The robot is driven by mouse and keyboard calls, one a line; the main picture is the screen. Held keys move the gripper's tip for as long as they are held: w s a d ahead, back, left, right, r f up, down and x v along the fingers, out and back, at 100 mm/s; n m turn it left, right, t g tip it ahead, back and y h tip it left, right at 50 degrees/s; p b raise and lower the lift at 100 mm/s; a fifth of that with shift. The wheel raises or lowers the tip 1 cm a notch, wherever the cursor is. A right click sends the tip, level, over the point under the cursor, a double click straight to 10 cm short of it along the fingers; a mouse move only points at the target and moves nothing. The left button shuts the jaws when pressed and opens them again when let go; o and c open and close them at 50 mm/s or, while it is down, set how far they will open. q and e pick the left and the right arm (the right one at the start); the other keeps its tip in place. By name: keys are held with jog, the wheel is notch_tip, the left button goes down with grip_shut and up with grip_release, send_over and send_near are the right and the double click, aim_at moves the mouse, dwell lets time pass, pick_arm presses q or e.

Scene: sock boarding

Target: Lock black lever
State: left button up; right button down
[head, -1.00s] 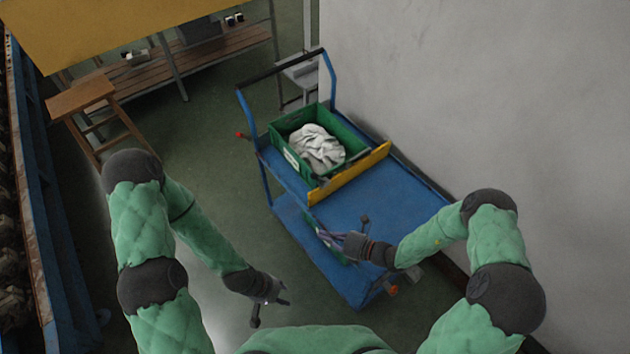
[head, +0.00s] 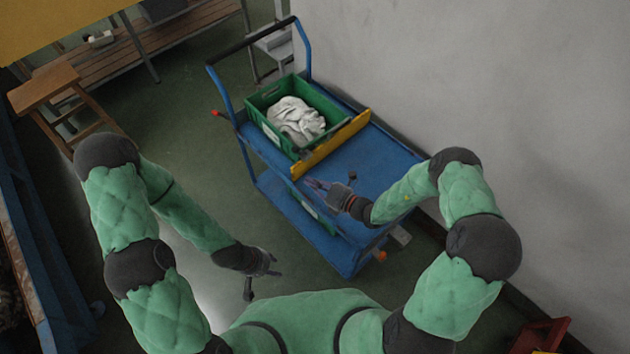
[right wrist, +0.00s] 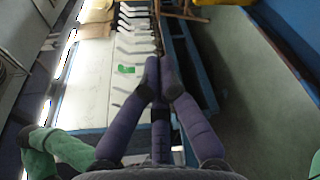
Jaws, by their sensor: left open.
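No black lever can be made out for certain in either view. My left gripper (head: 264,277) is open and empty over the floor, low in the head view, with its thumb apart from its fingers. My right gripper (head: 330,182) looks open and empty, its thumb raised apart from its fingers; it overlaps the near side of the blue trolley (head: 385,160) in the head view. In the right wrist view, its purple fingers (right wrist: 160,80) point away with two tips close together. Beyond them is a long white surface (right wrist: 92,100) with a row of pale angled pieces (right wrist: 132,40).
A green crate (head: 262,125) with pale cloth (head: 297,120) stands on the trolley behind a yellow board (head: 333,147). A grey wall (head: 450,70) borders the right. A wooden stool (head: 45,88) stands left. A red object (head: 542,337) is at bottom right. Green floor lies between.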

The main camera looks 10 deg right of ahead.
jog(key=w+a+r+b, duration=0.1)
jog(key=w+a+b, duration=0.1)
jog(key=w, duration=0.6)
jog(key=shift+a, duration=0.8)
jog(key=shift+w+d+r+m+p, duration=0.2)
jog(key=shift+d+r+m+p, duration=0.3)
jog(key=shift+m, duration=0.4)
jog(key=w+d+r+m+t+y, duration=0.1)
jog(key=w+d+m, duration=0.4)
jog(key=m, duration=0.6)
jog(key=shift+d+r+t+y, duration=0.4)
jog(key=shift+d+r+y, duration=0.1)
jog(key=shift+d, duration=0.25)
jog(key=shift+f, duration=0.1)
